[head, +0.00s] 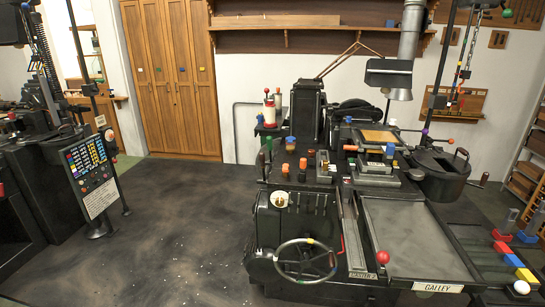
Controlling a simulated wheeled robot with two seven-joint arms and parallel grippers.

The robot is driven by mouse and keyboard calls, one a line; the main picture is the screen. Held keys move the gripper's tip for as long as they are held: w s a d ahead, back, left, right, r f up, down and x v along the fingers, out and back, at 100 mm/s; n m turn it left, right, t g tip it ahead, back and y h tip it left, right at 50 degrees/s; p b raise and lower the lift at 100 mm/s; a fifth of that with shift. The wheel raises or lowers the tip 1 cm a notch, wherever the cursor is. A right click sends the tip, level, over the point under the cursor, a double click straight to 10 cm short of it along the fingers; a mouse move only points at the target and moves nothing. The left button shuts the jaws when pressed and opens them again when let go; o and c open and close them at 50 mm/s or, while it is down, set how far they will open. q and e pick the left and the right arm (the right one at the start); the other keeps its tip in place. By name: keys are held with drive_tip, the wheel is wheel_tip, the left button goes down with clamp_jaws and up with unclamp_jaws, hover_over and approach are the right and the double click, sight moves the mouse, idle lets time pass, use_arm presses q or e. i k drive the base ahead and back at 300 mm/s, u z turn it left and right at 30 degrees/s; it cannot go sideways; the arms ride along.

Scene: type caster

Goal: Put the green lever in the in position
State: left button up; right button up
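A small upright piece with a green top (268,143) stands at the left rear of the black casting machine (262,222). It may be the green lever, but it is too small to make out its position. Neither of my grippers is in view.
The machine carries a spoked handwheel (306,262), a red-knobbed lever (383,257), blue and orange knobs and a flat galley tray (415,240). A black pot (440,174) stands at right. Another machine with a control panel (91,175) stands left. Dark floor (180,225) lies open between.

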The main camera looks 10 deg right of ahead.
sight(269, 141)
drive_tip(key=u, duration=0.8)
drive_tip(key=i, duration=2.95)
drive_tip(key=z, duration=3.3)
